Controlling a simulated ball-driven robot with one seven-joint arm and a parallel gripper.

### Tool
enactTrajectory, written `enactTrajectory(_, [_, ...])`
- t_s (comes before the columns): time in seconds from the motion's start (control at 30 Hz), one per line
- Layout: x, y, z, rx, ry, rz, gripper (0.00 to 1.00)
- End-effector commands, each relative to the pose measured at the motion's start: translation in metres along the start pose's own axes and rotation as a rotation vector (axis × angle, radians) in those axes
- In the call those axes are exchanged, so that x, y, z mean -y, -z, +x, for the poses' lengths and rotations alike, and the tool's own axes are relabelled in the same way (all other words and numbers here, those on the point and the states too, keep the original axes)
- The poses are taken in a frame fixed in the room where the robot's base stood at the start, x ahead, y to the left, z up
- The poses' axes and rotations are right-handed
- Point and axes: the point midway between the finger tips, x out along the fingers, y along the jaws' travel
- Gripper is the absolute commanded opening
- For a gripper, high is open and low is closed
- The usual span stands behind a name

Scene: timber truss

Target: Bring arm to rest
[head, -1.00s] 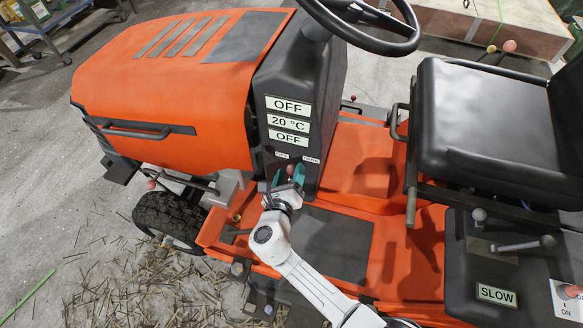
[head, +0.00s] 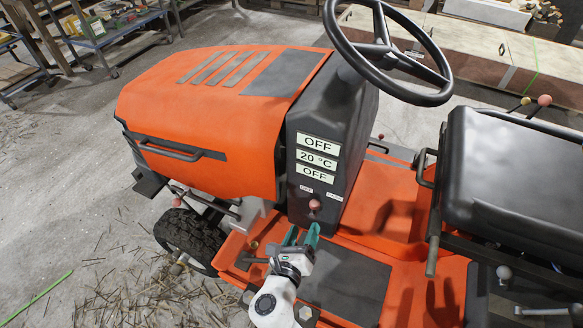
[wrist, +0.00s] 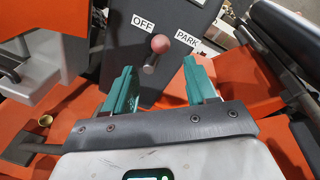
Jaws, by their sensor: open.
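My white arm reaches in from the bottom of the head view. My gripper (head: 303,236) has teal fingers and is open and empty. It is just below and in front of a pink-knobbed lever (head: 315,205) on the dark console (head: 340,130) of an orange ride-on mower (head: 210,110). In the wrist view the pink knob (wrist: 160,44) shows beyond and between the two spread fingers (wrist: 158,85), apart from them. The knob sits between labels reading OFF (wrist: 143,23) and PARK (wrist: 187,39). The console panels read OFF, 20 °C and OFF.
A steering wheel (head: 388,50) rises above the console. A black seat (head: 515,170) and its side lever (head: 432,225) stand to the right. The front wheel (head: 188,238) is at the left. Open concrete floor with scattered straw (head: 130,290) lies left of the mower.

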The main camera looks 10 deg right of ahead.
Motion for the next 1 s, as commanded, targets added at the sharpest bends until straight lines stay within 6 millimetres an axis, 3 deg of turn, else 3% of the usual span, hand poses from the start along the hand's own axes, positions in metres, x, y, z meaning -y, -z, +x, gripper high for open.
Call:
enactTrajectory(0.17, [0.0, 0.0, 0.0, 0.0, 0.0, 0.0, 0.57])
enactTrajectory(0.27, [0.016, 0.005, 0.003, -0.049, 0.025, 0.097, 0.57])
enactTrajectory(0.37, [0.055, 0.024, 0.008, -0.172, 0.103, 0.348, 0.57])
enactTrajectory(0.5, [0.128, 0.071, 0.002, -0.414, 0.316, 0.896, 0.57])
enactTrajectory(0.6, [0.171, 0.104, -0.016, -0.57, 0.515, 1.288, 0.57])
enactTrajectory(0.73, [0.212, 0.134, -0.051, -0.739, 0.807, 1.746, 0.57])
enactTrajectory(0.87, [0.239, 0.144, -0.089, -0.872, 1.103, 2.108, 0.57])
enactTrajectory(1.0, [0.259, 0.137, -0.129, -0.987, 1.4, 2.381, 0.57])
